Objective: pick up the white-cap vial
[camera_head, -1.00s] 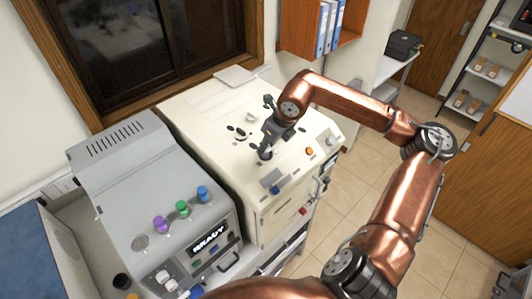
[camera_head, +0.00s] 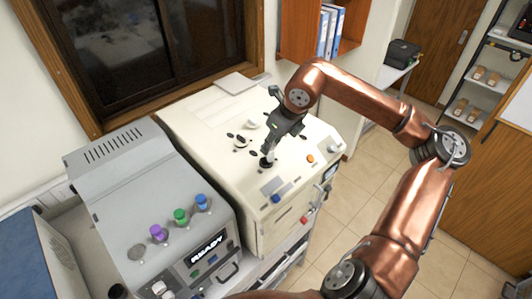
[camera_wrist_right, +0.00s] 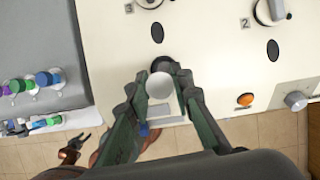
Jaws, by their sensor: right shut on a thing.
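The white-cap vial (camera_wrist_right: 160,85) shows its round white cap and pale body between the fingers of my right gripper (camera_wrist_right: 168,72) in the right wrist view. The right gripper is shut on it, over the front part of the cream machine (camera_head: 205,112). In the head view the right gripper (camera_head: 268,160) points down at the machine top, and its fingers mostly hide the vial. A dark round opening (camera_wrist_right: 162,64) lies just beyond the cap in the wrist view. My left gripper (camera_wrist_right: 77,147) shows small and low in the wrist view, fingers apart.
A grey machine (camera_head: 120,185) with a READY display stands at left, carrying purple (camera_head: 158,232), green (camera_head: 180,216) and blue (camera_head: 203,203) capped vials. White knobs (camera_head: 240,142) and dark oval openings are near the right gripper. An orange button (camera_head: 310,158) sits right of it.

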